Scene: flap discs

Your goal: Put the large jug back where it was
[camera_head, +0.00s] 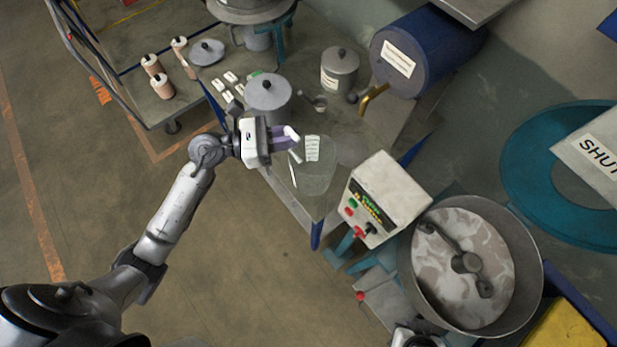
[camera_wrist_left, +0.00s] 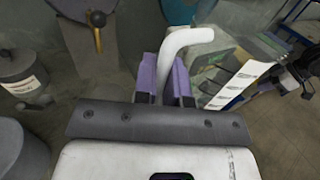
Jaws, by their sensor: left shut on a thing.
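The large jug (camera_head: 316,178) is clear, with a white printed label. It is at the front edge of the steel table, beside the control box; I cannot tell whether its base touches the table. My left gripper (camera_head: 288,139) is shut on its white handle. In the left wrist view the purple fingertips (camera_wrist_left: 166,80) are on either side of the white handle (camera_wrist_left: 186,40), and the jug's label (camera_wrist_left: 238,84) shows to the right. Part of my right gripper (camera_head: 415,338) shows at the bottom edge; its fingers are hidden.
A lidded grey pot (camera_head: 268,98) and a labelled canister (camera_head: 339,70) stand on the table behind, with a small metal cup (camera_head: 320,103). A blue drum (camera_head: 425,52) with a brass tap overhangs the table. A control box (camera_head: 386,200) and mixing bowl (camera_head: 525,290) are at right.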

